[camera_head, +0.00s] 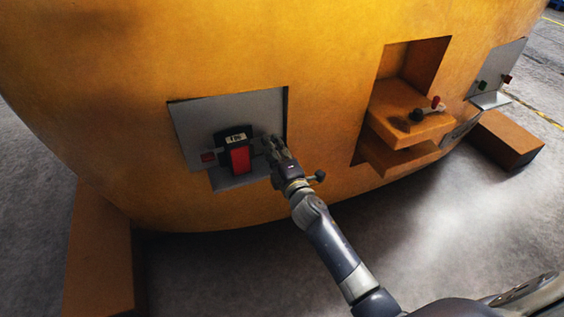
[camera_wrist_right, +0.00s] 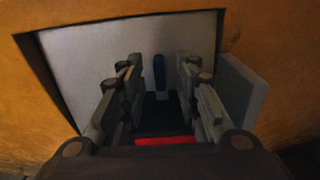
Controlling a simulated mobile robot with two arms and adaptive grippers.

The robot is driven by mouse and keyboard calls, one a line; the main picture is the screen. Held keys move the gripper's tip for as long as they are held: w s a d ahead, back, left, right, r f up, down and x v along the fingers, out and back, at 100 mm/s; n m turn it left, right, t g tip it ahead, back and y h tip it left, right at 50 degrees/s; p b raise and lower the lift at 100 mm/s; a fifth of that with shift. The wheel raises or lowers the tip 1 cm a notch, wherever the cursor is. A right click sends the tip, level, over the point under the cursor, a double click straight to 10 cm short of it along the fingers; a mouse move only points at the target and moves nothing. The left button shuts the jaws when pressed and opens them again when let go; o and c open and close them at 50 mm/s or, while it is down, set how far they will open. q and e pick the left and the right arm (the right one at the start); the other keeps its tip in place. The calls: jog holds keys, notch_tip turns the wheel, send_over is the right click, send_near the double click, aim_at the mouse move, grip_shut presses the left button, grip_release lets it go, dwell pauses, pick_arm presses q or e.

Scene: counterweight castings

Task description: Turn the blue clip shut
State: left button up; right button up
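The blue clip (camera_wrist_right: 159,73) shows in the right wrist view as a small upright dark blue bar against the pale grey back plate of a recess. In the head view I cannot make it out; my right gripper is in that area. My right gripper (camera_head: 272,146) is at the right side of the recess in the orange casting. In the wrist view its two fingers (camera_wrist_right: 157,70) are spread apart, with the clip visible in the gap between them. I cannot tell whether either finger touches it. My left gripper is not in view.
A black unit with a red front (camera_head: 239,160) and a white label stands in the recess, just left of my right gripper. An orange ledge (camera_head: 412,122) carries a red-tipped lever (camera_head: 436,103) at right.

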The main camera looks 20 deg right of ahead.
jog(key=s, duration=1)
jog(key=shift+s+d, duration=0.15)
jog(key=shift+s, duration=0.05)
